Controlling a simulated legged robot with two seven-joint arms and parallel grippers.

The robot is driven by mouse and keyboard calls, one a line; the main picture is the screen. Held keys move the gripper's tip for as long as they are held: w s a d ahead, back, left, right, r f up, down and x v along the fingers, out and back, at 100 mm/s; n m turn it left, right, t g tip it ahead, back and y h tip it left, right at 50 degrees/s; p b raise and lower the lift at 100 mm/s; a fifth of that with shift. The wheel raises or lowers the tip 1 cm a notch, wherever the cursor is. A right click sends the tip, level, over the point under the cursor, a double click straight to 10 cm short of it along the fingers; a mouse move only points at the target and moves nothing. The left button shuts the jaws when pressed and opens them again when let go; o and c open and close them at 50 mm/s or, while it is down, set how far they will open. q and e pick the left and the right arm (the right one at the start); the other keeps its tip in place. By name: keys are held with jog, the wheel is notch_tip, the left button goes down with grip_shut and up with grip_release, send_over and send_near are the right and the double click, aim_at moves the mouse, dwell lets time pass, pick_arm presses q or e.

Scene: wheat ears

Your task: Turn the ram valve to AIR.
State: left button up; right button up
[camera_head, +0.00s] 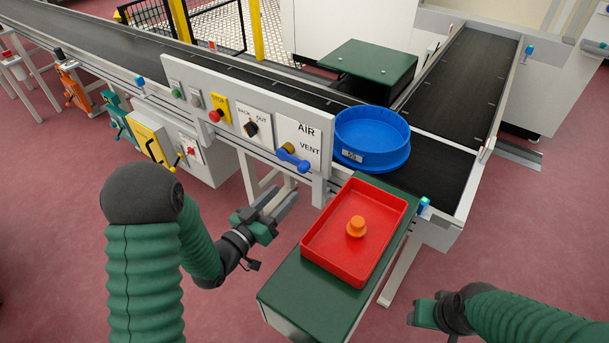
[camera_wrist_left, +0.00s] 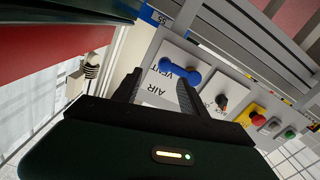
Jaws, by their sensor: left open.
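The ram valve has a blue lever (camera_head: 293,159) on a white plate (camera_head: 287,130) marked AIR above and VENT at the right. The lever lies slanted down to the right, just below the word VENT. In the left wrist view the blue lever (camera_wrist_left: 180,72) shows ahead, beyond the fingers. My left gripper (camera_head: 279,203) is open and empty, below the lever and apart from it. Its two fingers also show in the left wrist view (camera_wrist_left: 157,92). My right gripper (camera_head: 422,315) is at the lower right, away from the panel; its jaws do not show clearly.
Left of the valve are a black selector knob (camera_head: 251,129), a red knob on yellow (camera_head: 216,114) and a green button (camera_head: 177,93). A blue round tub (camera_head: 372,148) stands on the conveyor. A red tray (camera_head: 318,240) with an orange piece (camera_head: 356,227) sits right of my left gripper.

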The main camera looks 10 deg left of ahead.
aim_at(300, 171)
pick_arm(q)
jog(key=w, duration=0.6)
jog(key=shift+w+d+f, duration=0.1)
jog(key=shift+f, duration=0.15)
jog(key=w+d, duration=0.2)
jog(key=shift+w+d+r, duration=0.1)
jog(key=shift+w+d, duration=0.05)
jog(key=shift+w, duration=0.2)
jog(key=shift+d+r, duration=0.1)
jog(key=shift+d, duration=0.15)
jog(key=shift+a, duration=0.55)
jog(key=c, duration=0.5)
jog(key=shift+c, duration=1.2)
jog(key=shift+d, duration=0.25)
grip_shut()
pick_arm(e)
jog(key=shift+a+f, duration=0.15)
jog(key=shift+a, duration=0.35)
pick_arm(q)
jog(key=shift+a, duration=0.1)
